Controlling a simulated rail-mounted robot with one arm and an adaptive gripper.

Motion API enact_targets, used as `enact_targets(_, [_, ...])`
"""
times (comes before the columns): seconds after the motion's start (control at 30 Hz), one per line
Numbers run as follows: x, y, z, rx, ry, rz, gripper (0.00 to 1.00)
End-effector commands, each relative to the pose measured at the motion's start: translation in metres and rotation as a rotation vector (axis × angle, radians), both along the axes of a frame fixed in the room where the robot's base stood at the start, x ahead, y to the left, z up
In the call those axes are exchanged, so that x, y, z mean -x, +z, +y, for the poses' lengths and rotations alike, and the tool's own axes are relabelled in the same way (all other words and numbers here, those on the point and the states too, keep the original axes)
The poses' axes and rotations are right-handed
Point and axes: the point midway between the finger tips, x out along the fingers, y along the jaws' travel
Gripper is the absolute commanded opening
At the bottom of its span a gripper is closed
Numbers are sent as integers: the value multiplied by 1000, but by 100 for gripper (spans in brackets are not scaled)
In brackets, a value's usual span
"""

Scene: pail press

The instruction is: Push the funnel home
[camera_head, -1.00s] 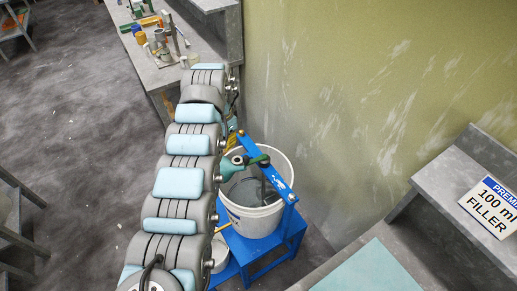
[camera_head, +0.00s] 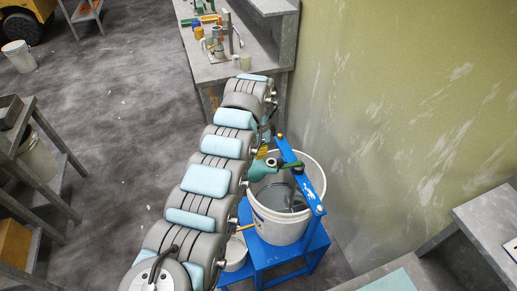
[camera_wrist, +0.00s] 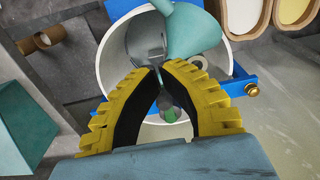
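A teal-green funnel-like piece (camera_head: 262,169) shows at the left side of a white pail (camera_head: 276,228), under a blue press bar (camera_head: 302,178). In the wrist view a teal cone (camera_wrist: 192,32), which looks like the funnel, overlaps the pail's opening (camera_wrist: 112,65). My gripper (camera_wrist: 160,70) has yellow fingers with black inner pads. Their tips come together in front of the pail, with no object clearly held between them. I cannot tell whether the fingers touch the cone or how deep the funnel sits.
The pail stands on a blue stand (camera_head: 262,254), with a smaller white container (camera_head: 235,252) beside it. A wall (camera_head: 400,90) rises close on the right. A grey bench (camera_head: 215,72) with several small items lies at the back. Grey shelving (camera_head: 50,165) stands at the left.

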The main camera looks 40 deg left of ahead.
Motion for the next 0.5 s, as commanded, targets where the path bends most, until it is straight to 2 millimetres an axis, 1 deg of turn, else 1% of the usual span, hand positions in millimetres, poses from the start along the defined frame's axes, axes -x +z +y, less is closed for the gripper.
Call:
enact_targets(0.03, [0, -5, 0, 0, 0, 1, 0])
enact_targets(0.13, [0, -9, 0, 0, 0, 1, 0])
enact_targets(0.5, [0, -9, 0, 0, 0, 1, 0])
